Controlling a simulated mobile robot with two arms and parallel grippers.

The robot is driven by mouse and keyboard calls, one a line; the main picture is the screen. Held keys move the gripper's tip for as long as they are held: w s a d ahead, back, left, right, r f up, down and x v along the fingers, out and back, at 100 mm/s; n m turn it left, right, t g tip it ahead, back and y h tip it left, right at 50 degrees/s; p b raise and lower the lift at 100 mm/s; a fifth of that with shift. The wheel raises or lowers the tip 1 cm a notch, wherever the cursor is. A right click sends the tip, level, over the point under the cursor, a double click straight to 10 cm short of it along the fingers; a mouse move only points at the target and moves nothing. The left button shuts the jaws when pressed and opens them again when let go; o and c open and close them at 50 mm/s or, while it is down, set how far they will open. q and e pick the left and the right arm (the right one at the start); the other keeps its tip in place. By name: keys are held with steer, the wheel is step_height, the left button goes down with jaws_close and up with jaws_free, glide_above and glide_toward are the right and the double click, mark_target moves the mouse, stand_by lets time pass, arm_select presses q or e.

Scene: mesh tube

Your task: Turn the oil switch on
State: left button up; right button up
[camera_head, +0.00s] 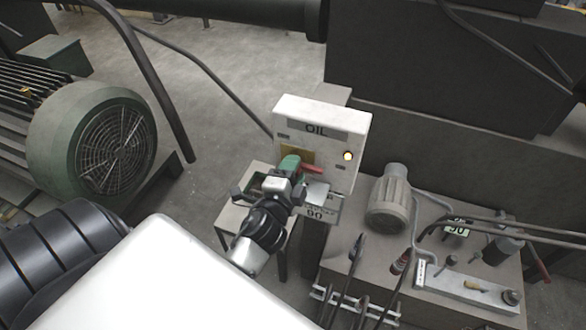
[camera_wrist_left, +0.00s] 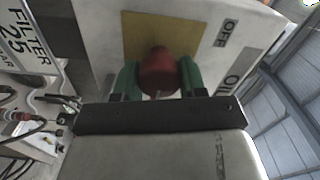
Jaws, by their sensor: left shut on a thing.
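The oil switch box (camera_head: 350,118) is a pale box marked OIL, standing near the middle of the head view, with a lit yellowish lamp (camera_head: 347,156) on its front. Its red switch handle (camera_head: 311,168) sticks out in front of a yellow plate. In the left wrist view the red handle (camera_wrist_left: 158,70) sits between my green fingertips, with the yellow plate (camera_wrist_left: 140,32) behind it and an OFF label (camera_wrist_left: 227,33) beside it. My left gripper (camera_head: 290,168) is shut on the handle. The gripper partly hides the plate and box front. My right gripper is not in view.
A small table (camera_head: 228,217) stands below the box. A grey motor (camera_head: 390,198) and pipes sit on a bench to the right. A large green motor (camera_head: 85,140) stands at left. Dark machinery (camera_head: 430,70) fills the back right. Open floor (camera_head: 215,110) lies behind the box.

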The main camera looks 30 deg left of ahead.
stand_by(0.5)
arm_select(q)
steer(key=o, duration=0.9)
steer(key=shift+s, duration=0.1)
steer(key=shift+b+v, duration=1.75)
steer(key=shift+v, duration=3.55)
steer(key=shift+d+f, duration=0.1)
steer(key=shift+d, duration=0.05)
